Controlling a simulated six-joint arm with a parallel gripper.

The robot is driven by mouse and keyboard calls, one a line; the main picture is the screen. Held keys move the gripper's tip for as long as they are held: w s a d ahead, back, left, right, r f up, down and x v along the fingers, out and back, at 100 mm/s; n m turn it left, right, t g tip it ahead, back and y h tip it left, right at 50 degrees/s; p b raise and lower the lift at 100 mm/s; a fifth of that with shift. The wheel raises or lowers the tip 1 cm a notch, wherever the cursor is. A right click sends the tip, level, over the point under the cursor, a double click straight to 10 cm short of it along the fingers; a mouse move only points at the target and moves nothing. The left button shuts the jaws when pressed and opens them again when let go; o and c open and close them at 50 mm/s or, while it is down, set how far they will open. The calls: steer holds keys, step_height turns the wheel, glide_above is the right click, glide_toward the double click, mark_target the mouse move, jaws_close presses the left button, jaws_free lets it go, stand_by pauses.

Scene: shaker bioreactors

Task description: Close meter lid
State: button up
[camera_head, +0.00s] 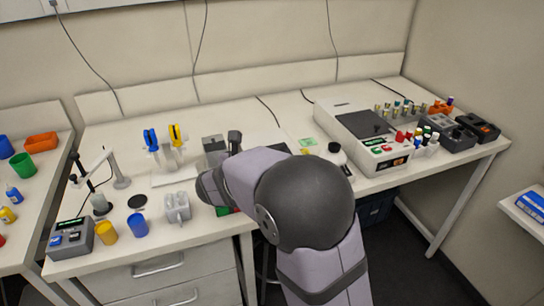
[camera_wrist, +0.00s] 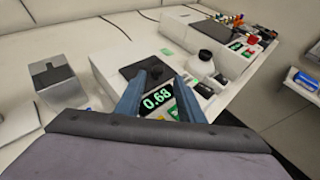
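The meter (camera_wrist: 109,76) is a pale box with a lit green 0.68 display (camera_wrist: 157,99), in the middle of the wrist view. A dark flat plate with a round dark knob (camera_wrist: 152,64) is on its top; I cannot tell for sure whether this is the lid or how it sits. My gripper (camera_wrist: 160,77) is open, its two blue-grey fingers apart over the meter, with the display and knob showing between them. I cannot tell whether they touch anything. In the head view my arm hides most of the meter; a dark part of its top (camera_head: 278,148) shows behind the arm.
A grey box with a dark top (camera_wrist: 53,74) stands left of the meter; it also shows in the head view (camera_head: 215,150). A white bottle with a black cap (camera_head: 334,153) is to the right. A large white instrument (camera_head: 345,118) with several vials stands beyond.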

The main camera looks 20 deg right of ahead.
steer(key=shift+v, duration=1.25)
steer(key=shift+s+d+m, duration=0.2)
steer(key=shift+s+m, duration=0.05)
steer(key=shift+m, duration=0.05)
steer(key=s+d+f+m+g+y+p, duration=0.2)
steer(key=s+f+m+g+y+p, duration=0.35)
steer(key=s+m, duration=0.85)
steer(key=s+a+f+m+g+y, duration=0.2)
steer(key=s+a+f+m, duration=0.1)
steer(key=s+m, duration=0.3)
steer(key=s+a+f+m+g+y, duration=0.2)
steer(key=s+a+m, duration=0.3)
steer(key=s, duration=0.3)
steer(key=shift+f+m, duration=0.5)
steer(key=shift+m, duration=0.2)
